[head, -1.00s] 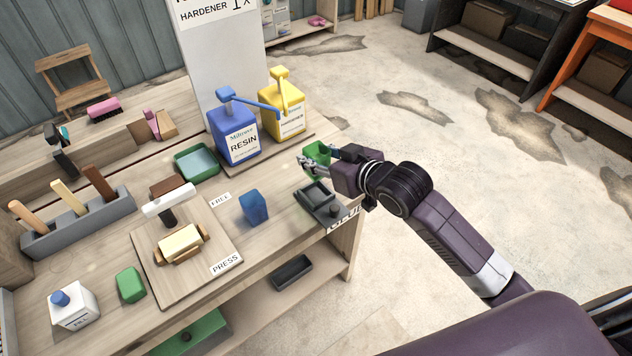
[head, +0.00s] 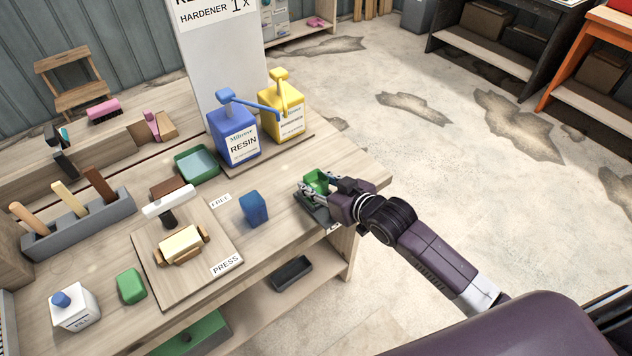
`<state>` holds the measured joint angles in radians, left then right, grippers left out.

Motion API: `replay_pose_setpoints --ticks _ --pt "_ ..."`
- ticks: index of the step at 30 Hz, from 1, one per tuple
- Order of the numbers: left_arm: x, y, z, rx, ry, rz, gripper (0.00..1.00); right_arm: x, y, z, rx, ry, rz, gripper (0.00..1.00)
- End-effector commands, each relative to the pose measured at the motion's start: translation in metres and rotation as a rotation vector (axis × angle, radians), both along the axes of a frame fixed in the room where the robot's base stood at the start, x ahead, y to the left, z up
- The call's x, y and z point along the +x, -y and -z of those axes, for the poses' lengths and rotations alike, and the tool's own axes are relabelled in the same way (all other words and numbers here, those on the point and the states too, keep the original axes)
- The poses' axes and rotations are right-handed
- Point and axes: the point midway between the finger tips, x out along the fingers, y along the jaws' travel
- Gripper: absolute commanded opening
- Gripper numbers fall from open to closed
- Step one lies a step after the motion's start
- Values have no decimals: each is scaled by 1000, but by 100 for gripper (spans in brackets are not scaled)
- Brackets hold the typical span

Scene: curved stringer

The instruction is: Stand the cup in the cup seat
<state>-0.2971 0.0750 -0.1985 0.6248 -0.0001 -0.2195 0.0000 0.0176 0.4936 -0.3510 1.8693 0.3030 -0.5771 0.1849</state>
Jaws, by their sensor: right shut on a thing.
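A green cup (head: 317,181) is between the fingers of my right gripper (head: 318,190), which is shut on it. The cup looks about upright, its open top showing. It is over the dark grey seat fixture (head: 312,211) at the right front corner of the bench. The gripper and cup hide most of this fixture, so I cannot tell whether the cup touches it. My left gripper is not in view.
A blue block-like cup (head: 253,208) stands left of the seat. The blue resin jug (head: 233,135) and yellow hardener jug (head: 284,112) stand behind. The press board (head: 160,275) lies left. Bare bench top (head: 350,168) is behind the gripper.

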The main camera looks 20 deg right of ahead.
Motion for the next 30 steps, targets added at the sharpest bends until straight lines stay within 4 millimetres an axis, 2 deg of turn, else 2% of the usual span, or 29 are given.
replay_pose_setpoints --ticks 1,2,6,17,23,30 --pt "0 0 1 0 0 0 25 0 0 3 0 -1 0 19" --pt "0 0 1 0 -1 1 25 0 0 2 0 -1 0 39" --pt "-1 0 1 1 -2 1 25 0 0 2 0 -1 0 53" --pt "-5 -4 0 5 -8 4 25 -2 1 -3 0 0 0 53" --pt "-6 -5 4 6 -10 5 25 -27 9 -13 -3 -1 -2 53" --pt "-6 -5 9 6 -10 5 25 -70 25 -35 -2 -1 -1 53"
